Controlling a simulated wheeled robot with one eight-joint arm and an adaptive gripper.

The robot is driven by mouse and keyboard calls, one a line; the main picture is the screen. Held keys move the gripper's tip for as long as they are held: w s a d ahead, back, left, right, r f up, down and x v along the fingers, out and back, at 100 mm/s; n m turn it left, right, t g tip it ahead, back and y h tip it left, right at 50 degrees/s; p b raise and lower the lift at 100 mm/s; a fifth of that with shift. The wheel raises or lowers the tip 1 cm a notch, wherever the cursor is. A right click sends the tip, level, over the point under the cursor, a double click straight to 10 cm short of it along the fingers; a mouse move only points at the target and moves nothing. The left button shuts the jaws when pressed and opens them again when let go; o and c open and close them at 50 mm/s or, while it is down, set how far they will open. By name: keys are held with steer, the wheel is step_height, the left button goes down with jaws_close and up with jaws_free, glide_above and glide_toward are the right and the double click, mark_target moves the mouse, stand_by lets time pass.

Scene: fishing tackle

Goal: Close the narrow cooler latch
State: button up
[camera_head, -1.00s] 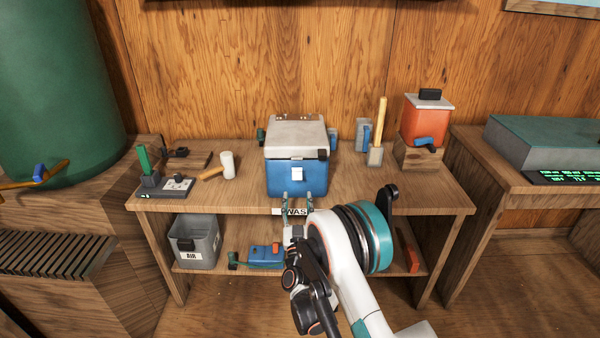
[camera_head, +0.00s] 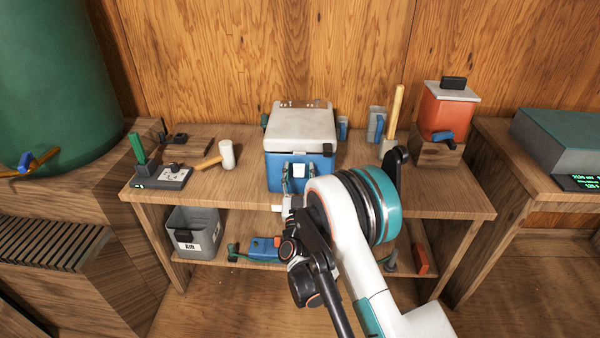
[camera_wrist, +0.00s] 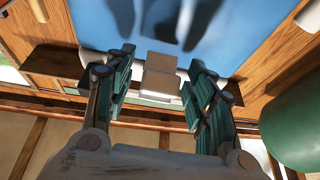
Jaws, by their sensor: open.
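The cooler has a blue body (camera_head: 274,172) and a pale grey lid (camera_head: 301,126); it stands on the bench with the lid down. Its small pale latch (camera_head: 299,170) is on the front face. My gripper (camera_head: 298,179) is in front of the cooler, fingers open on either side of the latch. In the wrist view, which is inverted, the open green-padded fingers (camera_wrist: 163,88) have the pale latch (camera_wrist: 160,72) between them, with gaps on both sides. The cooler's blue front (camera_wrist: 235,25) fills the top there. I cannot tell whether the latch is fastened.
A jug (camera_head: 376,124) and an orange dispenser (camera_head: 442,112) stand right. A grey bin (camera_head: 192,235) is on the lower shelf. The bench front beside the cooler is clear.

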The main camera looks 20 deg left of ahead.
steer(key=c, duration=1.1)
steer(key=shift+o, duration=0.2)
steer(key=shift+r, duration=0.15)
steer(key=shift+r+g+p, duration=0.45)
steer(key=shift+g+p, duration=0.55)
steer(key=shift+g, duration=0.1)
steer(key=shift+w+r+g+h+p, duration=0.1)
steer(key=shift+r+g+h+p, duration=0.2)
steer(key=shift+g+p, duration=0.45)
steer(key=shift+w+r+g+h+p, duration=0.15)
steer(key=shift+g+h+p, duration=0.15)
steer(key=shift+g+p, duration=0.4)
steer(key=shift+a+g, duration=0.1)
steer(key=shift+g, duration=0.25)
steer(key=o, duration=1.1)
steer(key=shift+c, duration=0.2)
